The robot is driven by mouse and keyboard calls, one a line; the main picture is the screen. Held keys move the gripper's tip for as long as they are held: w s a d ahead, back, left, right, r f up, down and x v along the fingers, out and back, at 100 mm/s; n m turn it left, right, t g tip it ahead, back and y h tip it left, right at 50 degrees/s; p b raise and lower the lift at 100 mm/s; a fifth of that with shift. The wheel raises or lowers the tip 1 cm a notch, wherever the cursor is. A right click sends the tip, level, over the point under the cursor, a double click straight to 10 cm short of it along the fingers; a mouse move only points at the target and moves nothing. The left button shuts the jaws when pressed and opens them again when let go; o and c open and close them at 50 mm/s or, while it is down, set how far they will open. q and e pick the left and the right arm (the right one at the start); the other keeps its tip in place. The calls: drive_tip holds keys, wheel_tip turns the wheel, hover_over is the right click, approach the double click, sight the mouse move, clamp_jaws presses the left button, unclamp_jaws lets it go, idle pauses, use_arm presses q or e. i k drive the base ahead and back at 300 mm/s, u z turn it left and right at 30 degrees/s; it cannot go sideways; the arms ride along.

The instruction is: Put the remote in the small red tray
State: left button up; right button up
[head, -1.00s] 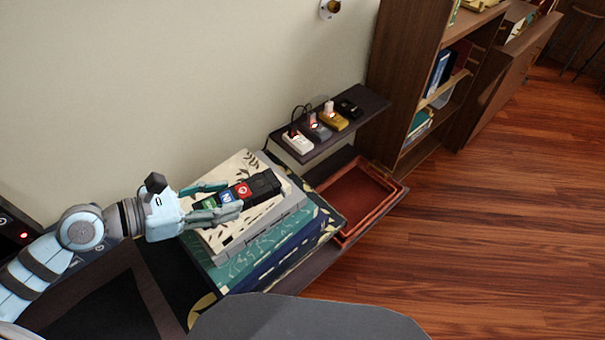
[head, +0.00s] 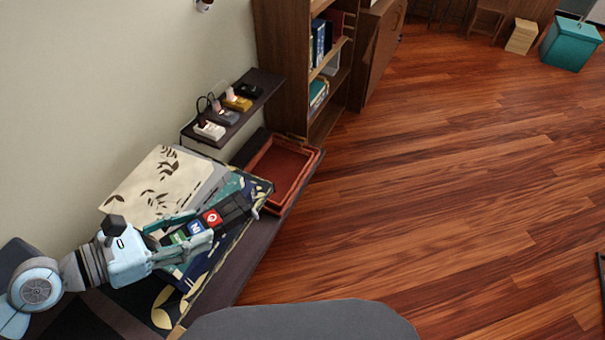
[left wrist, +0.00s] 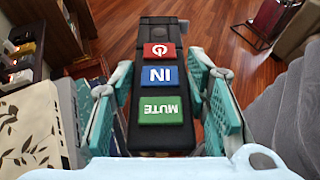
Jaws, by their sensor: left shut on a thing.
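The remote (head: 234,208) is a long black bar with red, blue and green buttons. My left gripper (head: 202,228) is shut on it, with a finger along each side. In the left wrist view the remote (left wrist: 160,80) lies between the fingers, its far end sticking out beyond them. In the head view it shows over the front side of the book stack, its far end pointing toward the tray. The small red tray (head: 282,163) is empty, on the low shelf beyond the books, apart from the remote. My right gripper is out of view.
A stack of large books (head: 150,185) with a cream cover on top stands against the wall. A narrow raised shelf (head: 262,93) with several plugged devices is behind the tray. A tall bookcase (head: 280,50) stands past it. The wooden floor (head: 430,190) at right is clear.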

sight(278, 170)
drive_tip(key=z, duration=0.85)
drive_tip(key=i, duration=3.3)
drive_tip(key=u, duration=2.95)
